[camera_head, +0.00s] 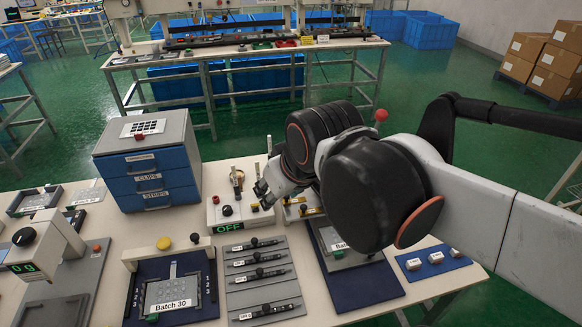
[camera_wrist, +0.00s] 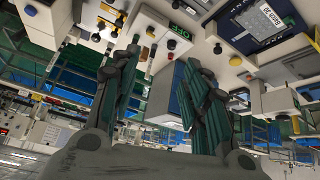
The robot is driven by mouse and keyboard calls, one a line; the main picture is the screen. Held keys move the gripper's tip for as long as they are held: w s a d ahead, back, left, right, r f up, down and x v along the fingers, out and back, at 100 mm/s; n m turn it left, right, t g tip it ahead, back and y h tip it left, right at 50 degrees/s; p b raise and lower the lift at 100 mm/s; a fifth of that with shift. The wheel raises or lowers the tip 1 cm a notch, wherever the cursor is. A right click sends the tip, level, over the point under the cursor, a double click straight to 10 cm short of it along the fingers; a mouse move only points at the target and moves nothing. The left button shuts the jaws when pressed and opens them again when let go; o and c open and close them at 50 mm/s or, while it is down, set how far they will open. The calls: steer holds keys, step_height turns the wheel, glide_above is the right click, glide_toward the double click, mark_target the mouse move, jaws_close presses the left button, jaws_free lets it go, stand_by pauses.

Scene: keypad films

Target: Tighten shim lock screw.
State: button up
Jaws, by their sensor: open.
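My gripper (camera_head: 262,197) is at the end of my arm, above the bench near a white box (camera_head: 222,211) with a green OFF display. Its two fingers (camera_wrist: 162,62) are spread apart in the wrist view, with nothing between them. In the wrist view, the OFF display (camera_wrist: 180,33) lies beyond the fingers, turned upside down. I cannot pick out the shim lock screw for certain. A small fixture with yellow parts (camera_head: 297,212) stands just right of the gripper, partly hidden by my arm. Several black-handled tools (camera_head: 257,273) lie on a grey rack (camera_head: 236,261).
A blue drawer cabinet (camera_head: 149,185) stands left of the white box. A Batch 30 tray (camera_head: 173,292) on a dark blue mat is at front, beside a scale (camera_head: 42,245). A second tray (camera_head: 345,255) is partly under my arm. Small white blocks lie on a blue mat (camera_head: 433,261).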

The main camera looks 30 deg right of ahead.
steer(key=w+d+n+g+p, duration=0.1)
steer(key=w+d+n+g, duration=0.15)
steer(key=w+d, duration=0.6)
steer(key=w+d+n+g+p, duration=0.15)
steer(key=w+d+n, duration=0.25)
steer(key=w, duration=1)
steer(key=w+d+f+n+g, duration=0.35)
steer(key=w+d+f, duration=0.2)
steer(key=f, duration=0.25)
steer(key=shift+t, duration=0.45)
steer(key=f+b, duration=0.1)
steer(key=f, duration=0.3)
steer(key=f+b, duration=0.1)
steer(key=f, duration=0.4)
steer(key=f+b, duration=0.1)
steer(key=f, duration=0.3)
steer(key=shift+s+d+f+b, duration=0.15)
steer(key=shift+s+d+b, duration=0.25)
steer(key=shift+c, duration=0.2)
jaws_close()
